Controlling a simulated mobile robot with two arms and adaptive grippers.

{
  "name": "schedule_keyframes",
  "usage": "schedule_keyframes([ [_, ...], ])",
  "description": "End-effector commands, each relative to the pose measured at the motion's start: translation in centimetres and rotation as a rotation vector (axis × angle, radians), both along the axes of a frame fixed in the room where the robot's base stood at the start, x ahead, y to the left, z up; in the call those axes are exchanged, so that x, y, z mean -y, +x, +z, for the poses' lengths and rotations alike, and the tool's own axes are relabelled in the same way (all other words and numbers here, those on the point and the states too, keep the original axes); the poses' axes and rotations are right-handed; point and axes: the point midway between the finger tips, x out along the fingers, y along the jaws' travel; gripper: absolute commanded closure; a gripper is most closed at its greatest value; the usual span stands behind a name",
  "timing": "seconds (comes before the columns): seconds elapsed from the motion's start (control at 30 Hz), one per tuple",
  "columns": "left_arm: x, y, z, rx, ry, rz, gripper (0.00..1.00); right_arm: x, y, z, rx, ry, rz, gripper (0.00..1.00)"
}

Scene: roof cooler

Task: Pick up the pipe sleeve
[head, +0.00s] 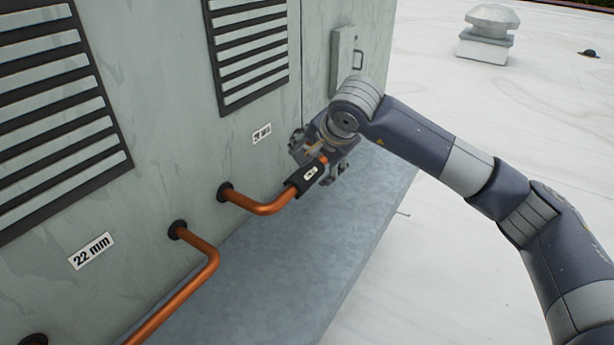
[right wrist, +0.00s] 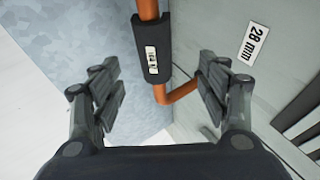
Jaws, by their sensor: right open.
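The pipe sleeve is a black tube with a small white label (head: 307,179) around a copper pipe in the head view. It also shows in the right wrist view as a black sleeve (right wrist: 152,52), between and beyond my fingers. The copper pipe (head: 262,207) comes out of the cooler wall and bends. My right gripper (head: 318,162) is open, with its fingers apart on either side of the sleeve's line. In the right wrist view the open gripper (right wrist: 158,90) is empty. I cannot tell from the head view whether a finger touches the sleeve. My left gripper is not in view.
A second copper pipe (head: 205,262) bends out of the wall at lower left, near a "22 mm" label (head: 91,251). A "28 mm" label (right wrist: 253,44) is on the wall beside the sleeved pipe. A grey metal ledge (head: 290,275) lies below. A roof vent (head: 487,35) stands far off.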

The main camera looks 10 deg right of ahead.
Motion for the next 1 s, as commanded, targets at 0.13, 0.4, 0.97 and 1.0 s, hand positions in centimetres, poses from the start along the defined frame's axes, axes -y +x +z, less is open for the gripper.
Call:
schedule_keyframes([
  [0.13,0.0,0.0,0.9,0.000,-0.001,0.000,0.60,0.3,1.3,-1.6,-0.005,-0.022,-0.009,0.31],
  [0.4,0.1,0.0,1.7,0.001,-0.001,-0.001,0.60,-0.1,3.1,-4.1,-0.001,-0.017,-0.008,0.31],
  [0.97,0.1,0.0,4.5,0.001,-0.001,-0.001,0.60,-0.8,5.5,-8.9,-0.001,-0.015,-0.006,0.31],
  [1.0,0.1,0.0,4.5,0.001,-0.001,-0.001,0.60,-0.8,5.5,-8.9,0.000,-0.015,-0.005,0.31],
])
